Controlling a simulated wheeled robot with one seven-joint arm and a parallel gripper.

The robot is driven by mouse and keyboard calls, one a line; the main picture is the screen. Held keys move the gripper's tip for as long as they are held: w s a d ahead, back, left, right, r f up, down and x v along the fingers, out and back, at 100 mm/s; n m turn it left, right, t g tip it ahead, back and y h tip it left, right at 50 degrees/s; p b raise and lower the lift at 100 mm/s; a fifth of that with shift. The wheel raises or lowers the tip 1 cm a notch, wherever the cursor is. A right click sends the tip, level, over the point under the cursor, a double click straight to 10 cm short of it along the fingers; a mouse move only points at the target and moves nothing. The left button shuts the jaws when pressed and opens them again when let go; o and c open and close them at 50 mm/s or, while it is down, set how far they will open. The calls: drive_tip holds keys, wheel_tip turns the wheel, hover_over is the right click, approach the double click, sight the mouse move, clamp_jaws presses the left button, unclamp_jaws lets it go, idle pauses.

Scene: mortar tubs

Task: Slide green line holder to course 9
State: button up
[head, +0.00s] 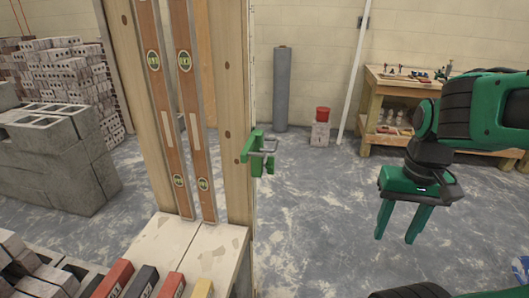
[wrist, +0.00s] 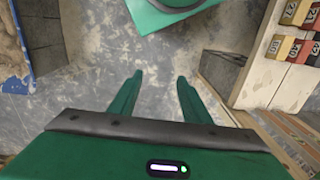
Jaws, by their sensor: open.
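The green line holder (head: 258,153) sits on the right edge of the upright wooden post (head: 238,95), about halfway up in the head view. The wrist view shows both green fingers (wrist: 160,78) apart over bare floor; I do not see the holder there.
Two long wooden levels (head: 177,110) lean beside the post. Numbered coloured blocks (wrist: 292,47) lie on a pale board (wrist: 262,75). Grey blocks (head: 52,158) are stacked left; a wooden workbench (head: 395,88) stands back right. Floor between post and gripper is clear.

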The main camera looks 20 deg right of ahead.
drive_tip(key=shift+t+h, duration=0.3)
drive_tip(key=shift+t, duration=0.2)
drive_tip(key=w+r, duration=0.1)
drive_tip(key=w, duration=0.1)
drive_tip(key=w+r, duration=0.1)
drive_tip(key=w, duration=0.2)
drive_tip(key=w+r, duration=0.1)
drive_tip(key=w, duration=0.2)
drive_tip(key=shift+d+r, duration=0.1)
drive_tip(key=shift+r, duration=0.2)
drive_tip(key=shift+c, duration=1.2)
drive_tip(key=t, duration=0.4)
approach(275, 143)
drive_tip(key=x, duration=0.7)
drive_tip(key=shift+f, duration=0.25)
clamp_jaws()
